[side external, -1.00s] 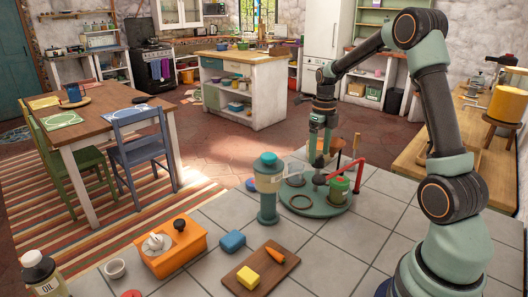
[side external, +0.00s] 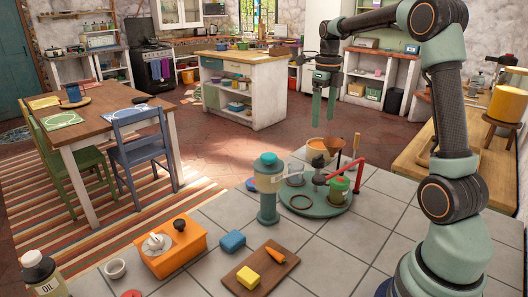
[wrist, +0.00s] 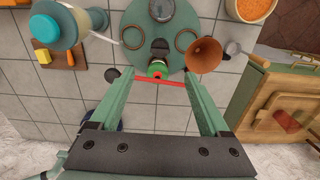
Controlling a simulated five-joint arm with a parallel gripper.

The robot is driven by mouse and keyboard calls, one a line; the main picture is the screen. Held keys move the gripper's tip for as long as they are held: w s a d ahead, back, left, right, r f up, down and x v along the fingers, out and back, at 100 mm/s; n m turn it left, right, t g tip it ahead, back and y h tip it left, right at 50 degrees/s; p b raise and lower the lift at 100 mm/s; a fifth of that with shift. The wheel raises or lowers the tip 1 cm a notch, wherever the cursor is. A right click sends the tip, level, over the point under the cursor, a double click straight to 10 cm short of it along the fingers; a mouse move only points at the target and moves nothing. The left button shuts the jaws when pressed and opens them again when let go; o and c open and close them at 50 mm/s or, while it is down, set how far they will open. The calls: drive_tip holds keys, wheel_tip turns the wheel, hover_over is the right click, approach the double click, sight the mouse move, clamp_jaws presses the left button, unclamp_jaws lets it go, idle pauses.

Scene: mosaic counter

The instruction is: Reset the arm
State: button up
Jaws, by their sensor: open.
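My gripper (side external: 325,100) hangs with its fingers pointing down, raised well above the far part of the tiled counter in the side external view. Its two green fingers are apart with nothing between them. In the wrist view my gripper (wrist: 155,90) is spread open over the counter, with a red bar and a green-topped jar (wrist: 157,67) beyond the fingertips. Below it stands a round green base (side external: 315,200) carrying a dark ring, a green jar (side external: 339,188) and a red arm (side external: 350,170). A brown funnel (wrist: 204,55) also shows there.
A green grinder with a teal cap (side external: 268,185) stands left of the base. An orange-filled bowl (side external: 318,150) stands behind.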

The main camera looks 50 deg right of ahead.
drive_tip(key=s+a+m+t, duration=0.2)
drive_tip(key=s+a+m, duration=0.3)
drive_tip(key=a+m, duration=0.6)
drive_tip(key=s+a+m+t, duration=0.3)
drive_tip(key=a+m, duration=0.9)
drive_tip(key=m, duration=1.2)
drive_tip(key=shift+s+r+m+t, duration=0.15)
drive_tip(key=shift+s+m+t, duration=0.2)
drive_tip(key=shift+s, duration=0.65)
